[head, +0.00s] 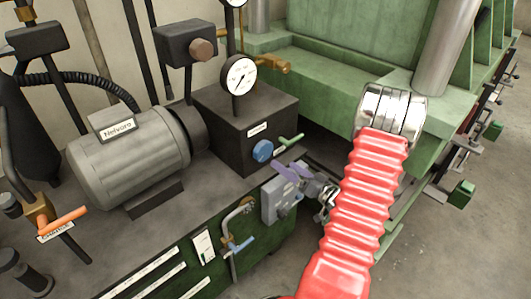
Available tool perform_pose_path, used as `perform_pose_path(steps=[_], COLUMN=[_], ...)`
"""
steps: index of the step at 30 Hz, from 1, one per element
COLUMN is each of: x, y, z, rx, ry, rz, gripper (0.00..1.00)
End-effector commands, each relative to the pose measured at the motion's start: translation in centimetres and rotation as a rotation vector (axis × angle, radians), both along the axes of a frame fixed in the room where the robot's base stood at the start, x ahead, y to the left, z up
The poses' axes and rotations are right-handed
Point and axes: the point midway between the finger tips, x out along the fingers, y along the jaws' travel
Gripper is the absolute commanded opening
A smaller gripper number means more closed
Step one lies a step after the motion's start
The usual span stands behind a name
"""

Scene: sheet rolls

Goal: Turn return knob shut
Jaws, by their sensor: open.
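A blue round knob (262,151) sits on the front face of a dark block (225,128), below a small white label that is too small to read. My gripper (288,170) is just to the right of and below the knob, with its purple fingers apart and nothing seen between them. The fingers look clear of the knob in the picture, but the gap in depth is hard to judge. My red-sleeved arm (360,205) rises from the bottom and hides part of the space to the right of the gripper.
A green lever (290,142) sticks out right beside the knob. A pressure gauge (239,76) stands above the block. A grey motor (130,155) is to the left. A green press frame (340,75) stands behind.

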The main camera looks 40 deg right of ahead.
Motion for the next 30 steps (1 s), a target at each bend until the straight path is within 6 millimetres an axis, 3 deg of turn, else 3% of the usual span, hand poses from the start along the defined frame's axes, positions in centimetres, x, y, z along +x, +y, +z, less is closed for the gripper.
perform_pose_path(steps=[19,24,30], x=[9.5,11.0,11.4], y=[0.3,0.3,0.3], z=[0.0,0.0,0.0], rx=[-0.001,0.0,0.0], ry=[0.0,-0.001,0.001], rz=[0.002,0.001,-0.001], gripper=[0.84,0.84,0.84])
